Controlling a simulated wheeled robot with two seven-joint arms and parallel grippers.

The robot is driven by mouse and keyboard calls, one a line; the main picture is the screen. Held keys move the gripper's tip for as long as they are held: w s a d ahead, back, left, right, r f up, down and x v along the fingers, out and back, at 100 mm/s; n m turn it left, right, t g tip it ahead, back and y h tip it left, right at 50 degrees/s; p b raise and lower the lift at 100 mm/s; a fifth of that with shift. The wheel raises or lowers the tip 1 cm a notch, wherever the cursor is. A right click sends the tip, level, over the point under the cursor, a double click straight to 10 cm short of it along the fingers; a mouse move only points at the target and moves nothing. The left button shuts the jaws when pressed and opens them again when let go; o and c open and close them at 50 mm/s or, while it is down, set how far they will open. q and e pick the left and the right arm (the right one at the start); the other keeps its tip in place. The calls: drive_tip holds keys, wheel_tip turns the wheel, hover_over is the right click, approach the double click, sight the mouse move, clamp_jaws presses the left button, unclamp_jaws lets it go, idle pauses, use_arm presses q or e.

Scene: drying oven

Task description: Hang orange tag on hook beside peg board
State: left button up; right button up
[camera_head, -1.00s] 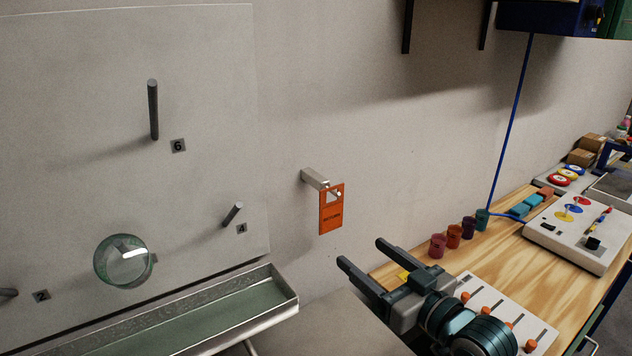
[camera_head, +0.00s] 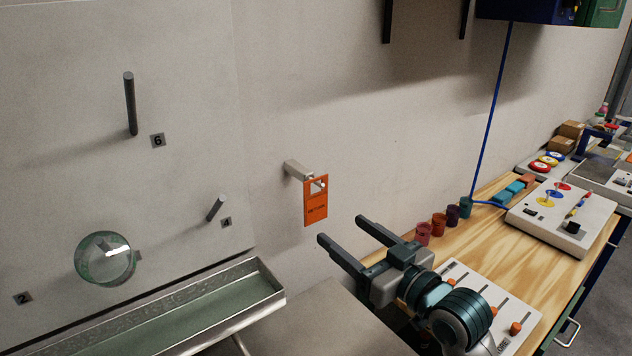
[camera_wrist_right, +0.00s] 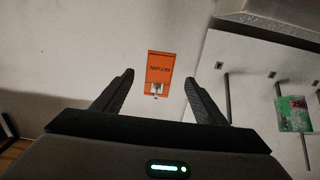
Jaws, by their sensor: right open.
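The orange tag (camera_head: 316,204) hangs on the hook (camera_head: 296,170) on the wall, to the right of the peg board (camera_head: 190,60). The hook passes through the cut-out near the tag's top. My right gripper (camera_head: 340,236) is open and empty, below and to the right of the tag and apart from it. In the right wrist view the tag (camera_wrist_right: 159,68) shows upside down beyond and between the open fingertips (camera_wrist_right: 160,82). My left gripper is not in view.
A metal trough (camera_head: 240,290) runs below the peg board. Pegs (camera_head: 130,104) stick out from it, and a round glass item (camera_head: 105,258) is at lower left. A wooden bench (camera_head: 480,235) with several cups (camera_head: 438,224) and a white panel (camera_head: 565,220) stands at right.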

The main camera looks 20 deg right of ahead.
sight(317, 210)
drive_tip(key=shift+b+x, duration=1.3)
drive_tip(key=shift+x, duration=3.4)
drive_tip(key=shift+c, duration=0.3)
drive_tip(key=c, duration=0.5)
drive_tip(key=shift+o, duration=0.2)
drive_tip(key=shift+o, duration=0.9)
